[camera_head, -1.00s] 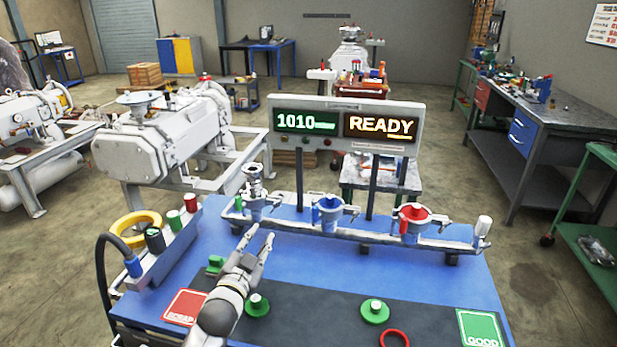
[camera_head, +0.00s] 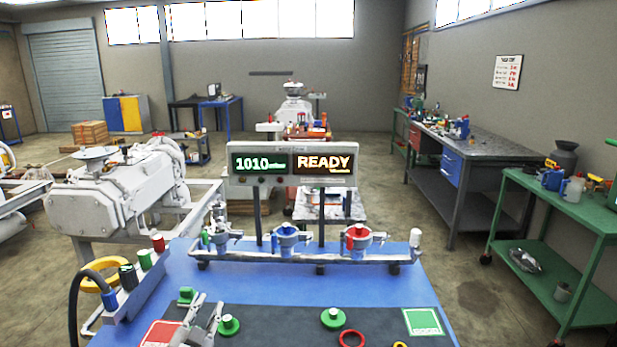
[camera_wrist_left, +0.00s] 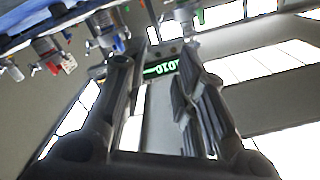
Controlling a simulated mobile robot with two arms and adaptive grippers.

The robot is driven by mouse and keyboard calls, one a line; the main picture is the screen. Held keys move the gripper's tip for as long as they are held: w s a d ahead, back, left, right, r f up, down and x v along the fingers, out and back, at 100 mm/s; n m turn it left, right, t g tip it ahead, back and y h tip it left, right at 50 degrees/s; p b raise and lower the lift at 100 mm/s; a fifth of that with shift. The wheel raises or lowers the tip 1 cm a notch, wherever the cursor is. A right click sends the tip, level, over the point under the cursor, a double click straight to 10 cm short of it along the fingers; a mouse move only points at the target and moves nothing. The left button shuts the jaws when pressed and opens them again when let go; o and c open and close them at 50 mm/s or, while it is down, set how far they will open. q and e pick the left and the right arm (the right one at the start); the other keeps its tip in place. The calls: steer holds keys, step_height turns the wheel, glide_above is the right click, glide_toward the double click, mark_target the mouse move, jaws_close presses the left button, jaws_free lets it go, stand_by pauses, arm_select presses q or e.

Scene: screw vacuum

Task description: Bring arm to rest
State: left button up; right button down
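My left gripper (camera_head: 207,306) is at the bottom of the head view, over the front left of the blue workbench (camera_head: 250,283). Its two fingers are apart with nothing between them. The left wrist view also shows the left gripper's spread, empty fingers (camera_wrist_left: 150,85), with the lit display (camera_wrist_left: 160,68) beyond. My right gripper is in neither view.
A pipe manifold with several valves (camera_head: 285,240) spans the bench's back, below the READY display (camera_head: 293,163). Green knobbed discs (camera_head: 332,318), a red ring (camera_head: 351,339) and a green GOOD square (camera_head: 422,321) lie on the bench. A green cart (camera_head: 560,205) stands right.

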arm_select(q)
steer(key=s+f+n+g+y, duration=0.1)
steer(key=s+f+n+g, duration=0.2)
steer(key=s+f+g, duration=0.75)
steer(key=s+d+f+n+g, duration=0.1)
steer(key=s+f+g, duration=0.15)
steer(key=s, duration=1.15)
steer(key=s+d+f+g, duration=0.1)
steer(key=s+d+f, duration=0.15)
steer(key=s, duration=1.15)
step_height(320, 180, down, 26)
steer(key=s+g, duration=0.1)
steer(key=s+a+f+g, duration=0.1)
steer(key=s+a+f, duration=0.2)
steer(key=s+f, duration=1.2)
steer(key=shift+s+a+f+g+h, duration=0.2)
steer(key=shift+s+f+g+h, duration=0.1)
steer(key=shift+s, duration=0.25)
